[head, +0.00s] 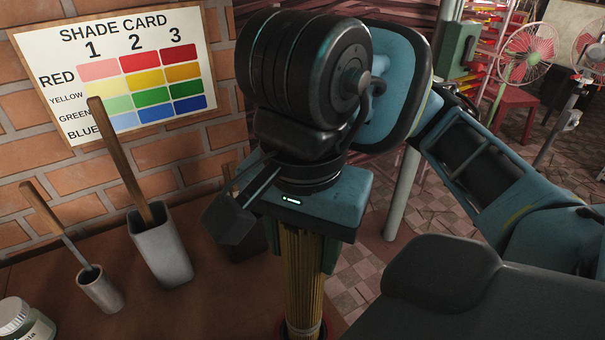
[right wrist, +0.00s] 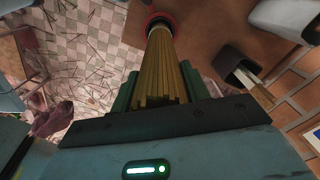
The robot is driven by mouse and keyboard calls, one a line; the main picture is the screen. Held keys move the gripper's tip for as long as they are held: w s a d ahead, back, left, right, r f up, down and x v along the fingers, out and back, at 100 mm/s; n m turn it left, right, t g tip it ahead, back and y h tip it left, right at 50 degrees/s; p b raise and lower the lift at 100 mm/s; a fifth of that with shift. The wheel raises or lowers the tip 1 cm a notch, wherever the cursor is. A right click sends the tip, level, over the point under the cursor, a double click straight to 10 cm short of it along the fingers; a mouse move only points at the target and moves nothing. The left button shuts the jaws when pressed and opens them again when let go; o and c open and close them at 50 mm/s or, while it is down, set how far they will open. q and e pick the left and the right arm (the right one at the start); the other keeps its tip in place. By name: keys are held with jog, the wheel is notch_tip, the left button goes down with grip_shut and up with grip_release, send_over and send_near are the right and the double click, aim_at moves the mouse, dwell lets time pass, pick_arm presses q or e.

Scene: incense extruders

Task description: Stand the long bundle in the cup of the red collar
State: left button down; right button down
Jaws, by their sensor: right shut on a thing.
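My right gripper (head: 303,252) is shut on the long bundle (head: 303,285) of thin tan sticks, which hangs upright below it. In the right wrist view the bundle (right wrist: 162,62) runs away between the green fingers (right wrist: 160,88), with a pale band near its far end. The red collar (head: 284,335) shows only as a sliver at the bottom edge of the head view. In the right wrist view the red collar (right wrist: 151,20) appears as a ring around the bundle's far end. I cannot tell whether that end is inside the cup or above it. My left gripper is not in view.
A pale square cup (head: 163,258) with a wooden stick, a smaller cup (head: 100,293) with a stick and a jar (head: 22,322) stand left on the brown table (head: 205,290). A dark cup (right wrist: 238,62) with sticks stands near the collar. A brick wall is behind.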

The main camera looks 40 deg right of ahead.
jog(key=c, duration=0.6)
grip_release()
jog(key=shift+c, duration=0.2)
notch_tip(320, 180, up, 7)
jog(key=shift+f+p, duration=0.1)
jog(key=shift+p, duration=0.55)
jog(key=shift+r, duration=0.55)
